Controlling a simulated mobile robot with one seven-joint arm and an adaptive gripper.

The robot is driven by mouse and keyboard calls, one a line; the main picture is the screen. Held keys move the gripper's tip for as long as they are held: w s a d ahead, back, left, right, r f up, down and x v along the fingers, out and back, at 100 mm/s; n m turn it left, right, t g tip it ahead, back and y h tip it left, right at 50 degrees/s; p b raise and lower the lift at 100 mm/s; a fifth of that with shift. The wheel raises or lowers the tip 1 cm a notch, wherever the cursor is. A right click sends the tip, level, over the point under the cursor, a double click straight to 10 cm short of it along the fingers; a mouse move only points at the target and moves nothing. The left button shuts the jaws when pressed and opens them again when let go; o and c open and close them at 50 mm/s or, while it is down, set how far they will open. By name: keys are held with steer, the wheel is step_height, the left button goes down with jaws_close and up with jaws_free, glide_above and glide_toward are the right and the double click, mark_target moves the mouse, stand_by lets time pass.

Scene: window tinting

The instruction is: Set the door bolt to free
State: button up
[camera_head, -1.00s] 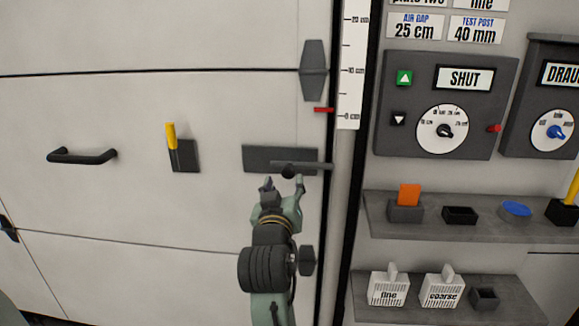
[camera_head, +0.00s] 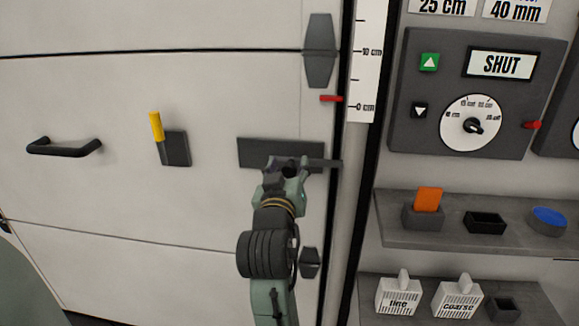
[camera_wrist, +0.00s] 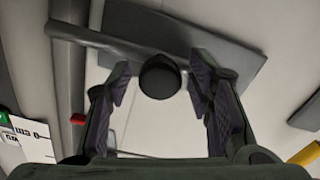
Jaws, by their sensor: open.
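The door bolt is a dark grey bar (camera_head: 333,163) on a dark backing plate (camera_head: 255,150), fixed to the white door (camera_head: 110,200). The bar reaches past the door's right edge over the black frame strip. My gripper (camera_head: 286,170) is at the bolt, partly hiding it in the head view. In the wrist view the bolt bar (camera_wrist: 90,38) runs across the top, and its round black knob (camera_wrist: 160,77) sits between the two fingers of my open gripper (camera_wrist: 160,95). The fingers appear apart from the knob on both sides.
A grey control box reading SHUT (camera_head: 462,95) and shelves (camera_head: 400,232) with small items stand right of the door. A red marker (camera_head: 331,99) is above the bolt.

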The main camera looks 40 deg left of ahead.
jaws_close()
stand_by(0.5)
